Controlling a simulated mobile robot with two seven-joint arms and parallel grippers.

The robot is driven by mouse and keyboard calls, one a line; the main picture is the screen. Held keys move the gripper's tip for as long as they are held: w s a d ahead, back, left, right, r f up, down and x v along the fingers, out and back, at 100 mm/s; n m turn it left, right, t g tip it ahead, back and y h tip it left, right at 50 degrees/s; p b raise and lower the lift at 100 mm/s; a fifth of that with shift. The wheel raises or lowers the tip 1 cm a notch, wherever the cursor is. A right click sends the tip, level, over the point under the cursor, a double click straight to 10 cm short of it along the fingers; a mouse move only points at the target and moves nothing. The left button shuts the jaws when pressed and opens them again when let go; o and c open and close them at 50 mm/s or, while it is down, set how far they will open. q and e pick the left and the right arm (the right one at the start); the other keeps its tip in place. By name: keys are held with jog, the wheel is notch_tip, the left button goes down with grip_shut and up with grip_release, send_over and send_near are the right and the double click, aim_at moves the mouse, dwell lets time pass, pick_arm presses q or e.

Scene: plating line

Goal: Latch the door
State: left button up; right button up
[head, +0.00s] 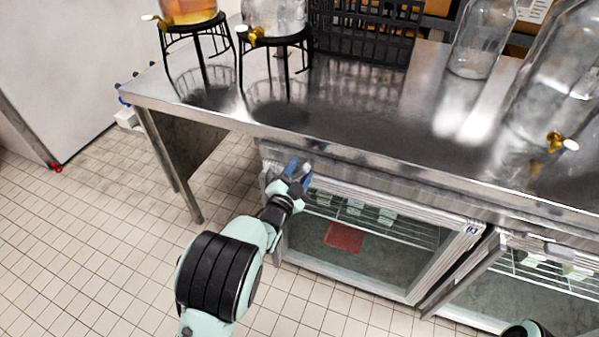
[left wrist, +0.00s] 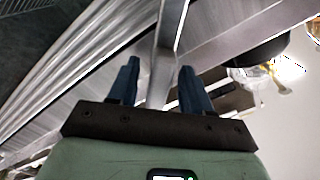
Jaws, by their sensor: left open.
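The glass-fronted cabinet door (head: 372,274) under the steel counter has a pale metal frame, with racks and a red item behind the glass. I cannot tell whether it is fully shut. My left gripper (head: 297,172) is at its upper left corner, just below the counter edge. In the left wrist view, my left gripper (left wrist: 157,85) is open, with a metal bar (left wrist: 163,55) showing between its blue fingers. I cannot tell whether they touch it. No latch can be made out. My right gripper is out of view.
A second glass-fronted section (head: 550,282) is at the right, with a slanted metal frame edge at its left. The steel counter (head: 380,110) carries drink dispensers, a black crate (head: 365,35) and glass jars. Tiled floor (head: 100,235) at the left is clear.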

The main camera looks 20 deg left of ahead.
pick_arm(q)
jog(key=shift+w, duration=0.35)
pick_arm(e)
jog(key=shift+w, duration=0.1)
pick_arm(q)
grip_shut()
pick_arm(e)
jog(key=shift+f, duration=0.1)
pick_arm(q)
jog(key=shift+a+n+b, duration=0.15)
jog(key=shift+n+b, duration=0.3)
jog(key=shift+n, duration=0.35)
jog(key=n+b, duration=0.3)
jog(key=n, duration=0.2)
jog(key=shift+a+r+b, duration=0.1)
jog(key=shift+a+b, duration=0.3)
jog(key=shift+r+n+b, duration=0.1)
jog(key=shift+n+b, duration=0.45)
jog(key=shift+n, duration=0.25)
jog(key=shift+a+n, duration=0.1)
jog(key=shift+n, duration=0.2)
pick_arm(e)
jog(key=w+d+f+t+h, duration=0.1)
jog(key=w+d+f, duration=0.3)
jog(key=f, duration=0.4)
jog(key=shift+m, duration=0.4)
